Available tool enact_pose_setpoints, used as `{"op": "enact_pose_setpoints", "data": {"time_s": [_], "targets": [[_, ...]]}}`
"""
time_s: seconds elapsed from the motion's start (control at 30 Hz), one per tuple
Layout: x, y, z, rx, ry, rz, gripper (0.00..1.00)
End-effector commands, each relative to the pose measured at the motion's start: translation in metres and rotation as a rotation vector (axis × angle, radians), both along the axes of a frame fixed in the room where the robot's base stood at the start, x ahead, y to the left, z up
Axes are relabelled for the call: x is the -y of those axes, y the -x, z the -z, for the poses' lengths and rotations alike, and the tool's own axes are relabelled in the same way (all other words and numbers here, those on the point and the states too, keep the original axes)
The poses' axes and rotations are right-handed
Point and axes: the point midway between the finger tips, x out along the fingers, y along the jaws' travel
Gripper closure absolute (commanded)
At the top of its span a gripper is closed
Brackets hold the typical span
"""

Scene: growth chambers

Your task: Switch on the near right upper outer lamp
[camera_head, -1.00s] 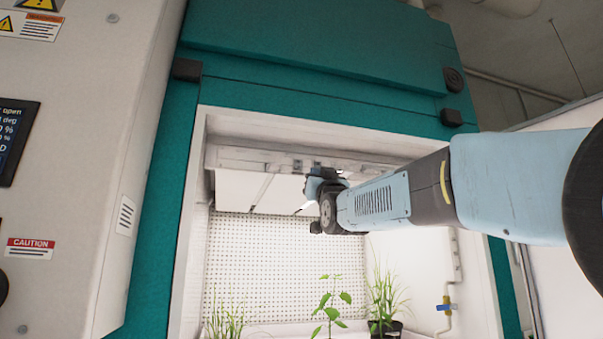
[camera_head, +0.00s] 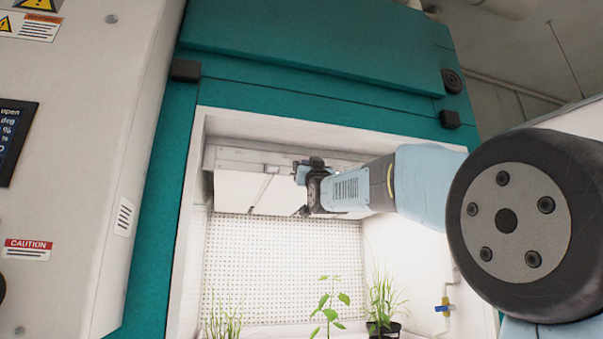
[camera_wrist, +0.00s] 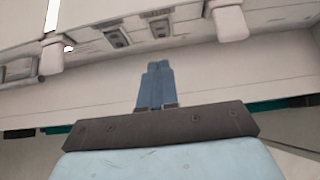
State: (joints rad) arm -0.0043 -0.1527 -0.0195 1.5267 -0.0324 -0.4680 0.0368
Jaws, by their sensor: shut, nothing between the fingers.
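In the wrist view my gripper (camera_wrist: 155,72) is shut and empty, its two blue fingers together and pointing up the picture. Beyond the fingertips is a pale lamp fixture rail (camera_wrist: 85,52) with two small dark switches, one at left (camera_wrist: 116,37) and one at right (camera_wrist: 160,27). The fingertips appear below and between them, with a visible gap in the picture. I cannot tell which switch belongs to the near right upper outer lamp, or the switches' positions. In the head view the rail (camera_head: 232,157) runs under the chamber ceiling, and my wrist hides its right part.
The teal chamber frame (camera_head: 300,95) surrounds the opening. Plants stand below, including a leafy one (camera_head: 328,305) and a potted grassy one (camera_head: 382,300). Pale brackets (camera_wrist: 230,22) hang beside the switches. A grey control cabinet (camera_head: 90,130) stands at left.

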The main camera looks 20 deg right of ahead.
Motion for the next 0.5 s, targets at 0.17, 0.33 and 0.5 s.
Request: {"op": "enact_pose_setpoints", "data": {"time_s": [0.17, 0.33, 0.5], "targets": [[0.0, -0.025, -0.004, -0.002, 0.0, 0.0, 1.0], [0.0, -0.041, -0.003, -0.001, 0.0, 0.001, 1.0], [0.001, -0.048, -0.002, -0.001, 0.0, 0.001, 1.0]]}}
